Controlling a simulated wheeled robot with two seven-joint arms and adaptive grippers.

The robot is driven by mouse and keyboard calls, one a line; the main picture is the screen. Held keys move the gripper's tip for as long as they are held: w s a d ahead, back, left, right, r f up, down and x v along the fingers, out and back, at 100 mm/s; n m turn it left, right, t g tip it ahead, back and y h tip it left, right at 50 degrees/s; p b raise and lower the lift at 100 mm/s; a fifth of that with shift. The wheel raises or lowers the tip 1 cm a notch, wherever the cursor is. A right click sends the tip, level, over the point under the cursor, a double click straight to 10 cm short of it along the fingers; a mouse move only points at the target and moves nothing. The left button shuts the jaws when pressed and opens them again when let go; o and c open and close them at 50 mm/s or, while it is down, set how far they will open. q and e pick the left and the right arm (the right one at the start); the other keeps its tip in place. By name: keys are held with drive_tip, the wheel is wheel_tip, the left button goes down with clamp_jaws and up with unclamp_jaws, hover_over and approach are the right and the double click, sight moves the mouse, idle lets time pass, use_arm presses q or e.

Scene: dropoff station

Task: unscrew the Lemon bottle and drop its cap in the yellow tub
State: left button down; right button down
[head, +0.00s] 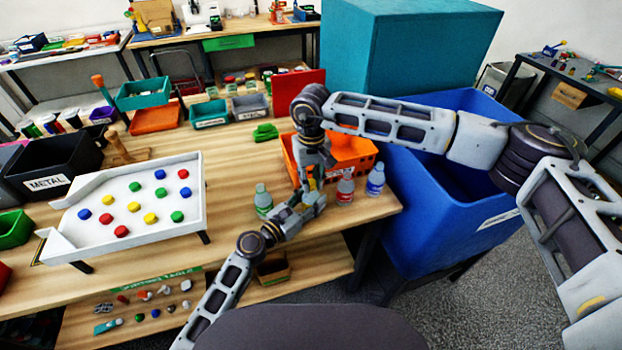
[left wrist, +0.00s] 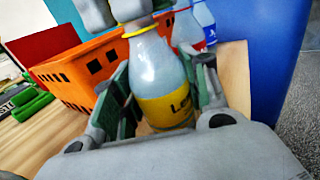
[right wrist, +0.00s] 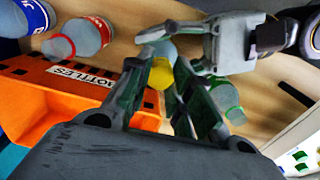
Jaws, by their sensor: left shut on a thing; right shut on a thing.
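The Lemon bottle (left wrist: 163,75) stands upright in the left wrist view, clear with a yellow label and a yellow ring at its neck. My left gripper (left wrist: 163,100) is shut around its body. My right gripper (right wrist: 160,85) is shut at the bottle's top, with a yellow part (right wrist: 160,73) between its fingers. In the head view my left gripper (head: 313,200) meets my right gripper (head: 309,180) from below, and together they largely hide the bottle. Whether the cap has turned or come loose cannot be told. I cannot make out a yellow tub.
A green-labelled bottle (head: 263,202) stands left of my grippers; red (head: 345,190) and blue (head: 375,180) ones stand right. The orange bottles crate (head: 355,160) is behind. A white tray (head: 75,240) with coloured discs is left, a large blue bin (head: 420,215) right.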

sight(311, 182)
drive_tip(key=shift+r, duration=1.15)
idle(1.0)
drive_tip(key=shift+r, duration=1.95)
use_arm(q)
drive_tip(key=c, duration=0.7)
unclamp_jaws()
drive_tip(key=shift+s+a, duration=0.1)
drive_tip(key=shift+a, duration=0.05)
drive_tip(key=shift+v, duration=5.85)
